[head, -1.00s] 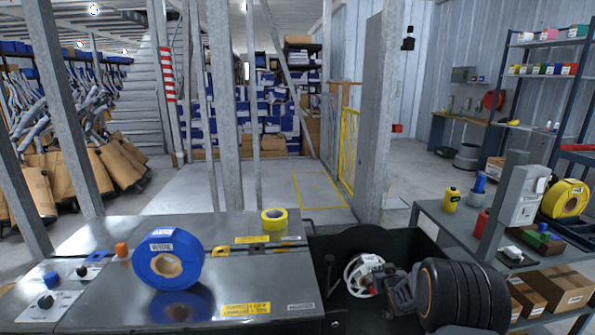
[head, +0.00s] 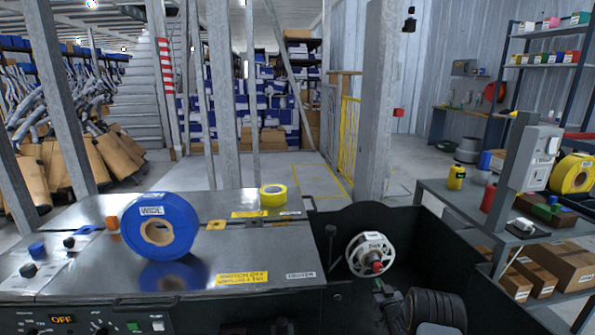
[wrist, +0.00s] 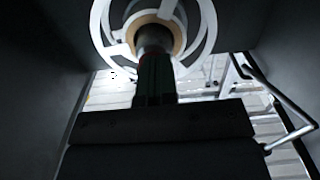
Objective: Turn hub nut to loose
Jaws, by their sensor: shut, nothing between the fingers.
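The white spoked hub (head: 362,243) is mounted in the dark recess right of the metal worktop, with a small red part (head: 377,267) at its centre, which may be the nut. In the wrist view the hub's white rings (wrist: 205,30) surround a tan inner ring and a dark round shaft (wrist: 153,38). My gripper (head: 381,288) is just below and in front of the hub in the head view. In the wrist view my gripper (wrist: 155,62) is shut and empty, its dark fingers pointing towards the hub centre. Whether the fingertips touch it cannot be told.
A lever (head: 331,245) stands left of the hub. Dark recess walls (head: 425,240) enclose the hub. A grey cart (head: 440,190) is at right.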

